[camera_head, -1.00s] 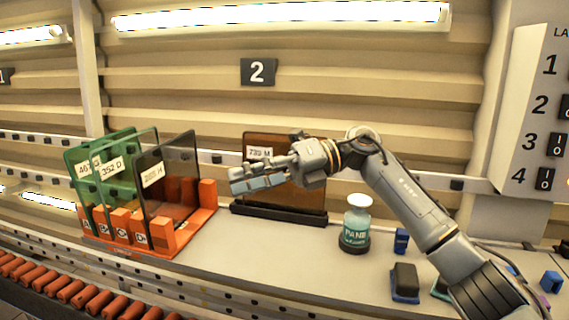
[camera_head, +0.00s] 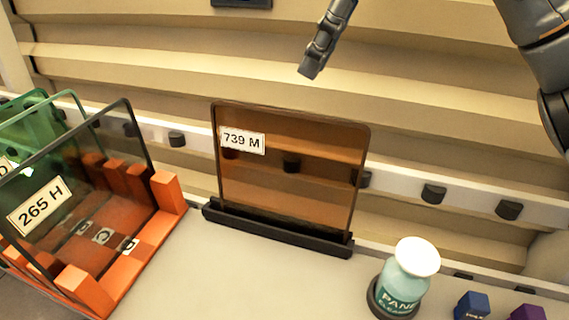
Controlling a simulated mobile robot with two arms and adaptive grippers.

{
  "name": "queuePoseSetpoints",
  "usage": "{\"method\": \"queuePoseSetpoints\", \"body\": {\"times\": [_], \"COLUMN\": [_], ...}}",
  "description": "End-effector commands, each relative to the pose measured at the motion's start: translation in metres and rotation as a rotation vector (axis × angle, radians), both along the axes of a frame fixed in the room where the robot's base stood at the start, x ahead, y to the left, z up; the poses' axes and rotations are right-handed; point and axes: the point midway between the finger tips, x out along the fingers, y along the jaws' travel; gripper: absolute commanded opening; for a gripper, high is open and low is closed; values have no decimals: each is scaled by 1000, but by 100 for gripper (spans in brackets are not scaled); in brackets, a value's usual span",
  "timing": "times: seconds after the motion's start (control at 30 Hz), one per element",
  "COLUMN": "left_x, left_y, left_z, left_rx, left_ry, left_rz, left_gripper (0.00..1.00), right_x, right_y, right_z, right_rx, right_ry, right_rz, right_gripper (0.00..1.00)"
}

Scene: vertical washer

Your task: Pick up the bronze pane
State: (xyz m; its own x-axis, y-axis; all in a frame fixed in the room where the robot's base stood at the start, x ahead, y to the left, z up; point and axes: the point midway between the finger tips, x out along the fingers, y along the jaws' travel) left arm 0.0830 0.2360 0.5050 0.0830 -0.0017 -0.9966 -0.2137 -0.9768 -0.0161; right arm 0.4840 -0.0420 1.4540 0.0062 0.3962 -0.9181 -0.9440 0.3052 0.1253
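The bronze pane (camera_head: 290,190) is a see-through brown sheet with a white label reading "739 M". It stands upright in a black slotted base (camera_head: 275,230) on the grey table. My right gripper (camera_head: 312,70) shows only in part at the top, above the pane's upper edge and apart from it in the picture. Its fingers point down, and the rest is cut off by the frame, so I cannot tell how far it is open. Nothing shows in it. My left gripper is out of view.
An orange rack (camera_head: 120,270) at left holds a dark pane (camera_head: 75,180) labelled "265 H" and green panes (camera_head: 25,120). A teal bottle (camera_head: 405,280) with a white cap stands at front right, near blue (camera_head: 471,306) and purple (camera_head: 527,313) blocks. The table before the pane is clear.

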Motion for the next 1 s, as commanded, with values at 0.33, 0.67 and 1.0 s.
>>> {"method": "queuePoseSetpoints", "body": {"times": [0.33,0.67,1.0], "left_x": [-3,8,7], "left_y": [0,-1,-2], "left_z": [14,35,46], "left_rx": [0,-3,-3], "left_ry": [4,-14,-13], "left_rz": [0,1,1], "left_gripper": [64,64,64], "right_x": [0,-2,-2], "right_y": [25,32,44], "right_z": [-57,-83,-115], "right_rx": [2,3,5], "right_ry": [3,8,2], "right_rz": [1,1,1], "right_gripper": [32,32,32]}}
